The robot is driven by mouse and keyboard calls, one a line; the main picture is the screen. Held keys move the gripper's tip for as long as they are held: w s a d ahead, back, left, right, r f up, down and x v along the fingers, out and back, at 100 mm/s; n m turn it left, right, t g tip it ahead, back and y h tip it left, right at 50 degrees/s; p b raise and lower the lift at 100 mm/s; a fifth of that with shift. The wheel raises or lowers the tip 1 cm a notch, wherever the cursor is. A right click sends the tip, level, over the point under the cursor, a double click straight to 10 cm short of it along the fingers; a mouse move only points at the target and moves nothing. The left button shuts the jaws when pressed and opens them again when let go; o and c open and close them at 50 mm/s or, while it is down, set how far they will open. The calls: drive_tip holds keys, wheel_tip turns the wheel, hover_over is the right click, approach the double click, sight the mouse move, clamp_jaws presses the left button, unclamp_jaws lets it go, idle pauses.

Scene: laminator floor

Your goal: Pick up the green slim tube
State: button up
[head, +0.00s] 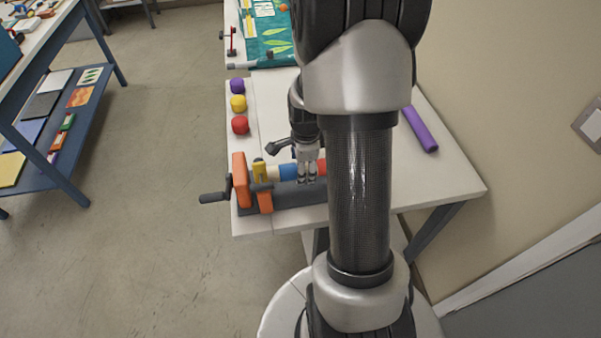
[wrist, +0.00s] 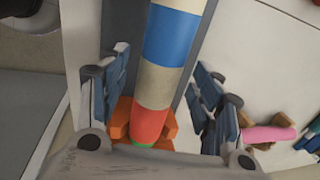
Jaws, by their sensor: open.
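I cannot clearly make out a separate green slim tube. In the wrist view a striped cylinder (wrist: 160,75) with blue, beige and red bands runs between my fingers, and a small green patch (wrist: 143,146) shows at its lower end. In the head view coloured bands (head: 288,172) lie along a grey bed with a crank at the table's front. My gripper (head: 307,178) is over these bands, pointing down. In the wrist view its fingers (wrist: 160,85) are open on either side of the striped cylinder. My arm hides part of the table.
Orange blocks (head: 240,180) stand at the bed's left end beside the crank handle (head: 214,197). A purple tube (head: 420,130) lies at the right. The white table (head: 440,178) is bare at front right.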

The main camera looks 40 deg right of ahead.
drive_tip(key=shift+w+d+f, duration=0.1)
drive_tip(key=shift+w+f, duration=0.05)
drive_tip(key=shift+f, duration=0.55)
drive_tip(key=shift+r, duration=0.1)
drive_tip(key=shift+c, duration=0.2)
drive_tip(key=c, duration=1.2)
drive_tip(key=shift+c, duration=0.2)
drive_tip(key=shift+r, duration=0.1)
